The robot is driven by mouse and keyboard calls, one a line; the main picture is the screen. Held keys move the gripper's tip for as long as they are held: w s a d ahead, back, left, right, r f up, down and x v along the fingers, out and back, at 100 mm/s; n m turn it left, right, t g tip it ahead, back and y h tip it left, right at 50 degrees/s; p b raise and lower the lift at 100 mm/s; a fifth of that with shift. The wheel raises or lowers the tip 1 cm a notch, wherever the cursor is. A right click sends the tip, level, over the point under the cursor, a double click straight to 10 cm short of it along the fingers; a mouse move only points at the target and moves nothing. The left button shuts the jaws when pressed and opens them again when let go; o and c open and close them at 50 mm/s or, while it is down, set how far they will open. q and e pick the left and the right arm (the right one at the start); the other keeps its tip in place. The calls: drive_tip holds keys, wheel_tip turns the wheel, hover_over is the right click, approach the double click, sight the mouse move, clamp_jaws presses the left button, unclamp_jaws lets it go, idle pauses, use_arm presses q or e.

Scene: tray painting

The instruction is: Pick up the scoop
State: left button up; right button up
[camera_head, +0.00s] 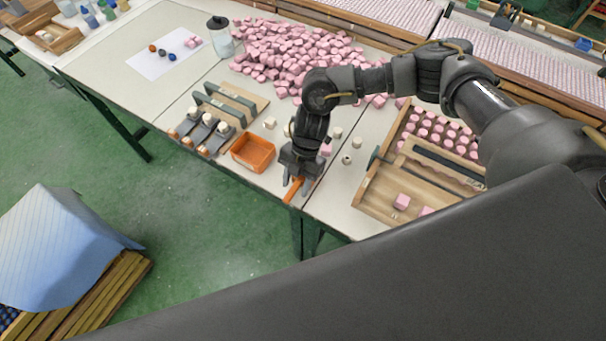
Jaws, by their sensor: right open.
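The scoop (293,190) shows as an orange handle at the front edge of the white table. A greyish part beside it is mostly hidden by my gripper, so the scoop's full shape is unclear. My right gripper (294,178) points down at the handle with its jaws open. The fingertips are right at the handle; I cannot tell whether they touch it. My left gripper is not in view.
An orange bin (253,152) stands just left of my right gripper. A wooden tray (376,201) with pink blocks is to the right. A large pile of pink blocks (285,50) lies behind. Several small white pieces are scattered nearby.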

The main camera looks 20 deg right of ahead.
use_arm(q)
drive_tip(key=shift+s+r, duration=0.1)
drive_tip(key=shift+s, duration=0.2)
use_arm(e)
drive_tip(key=shift+s+a+f, duration=0.15)
drive_tip(key=shift+f, duration=0.4)
clamp_jaws()
drive_tip(key=shift+r, duration=0.1)
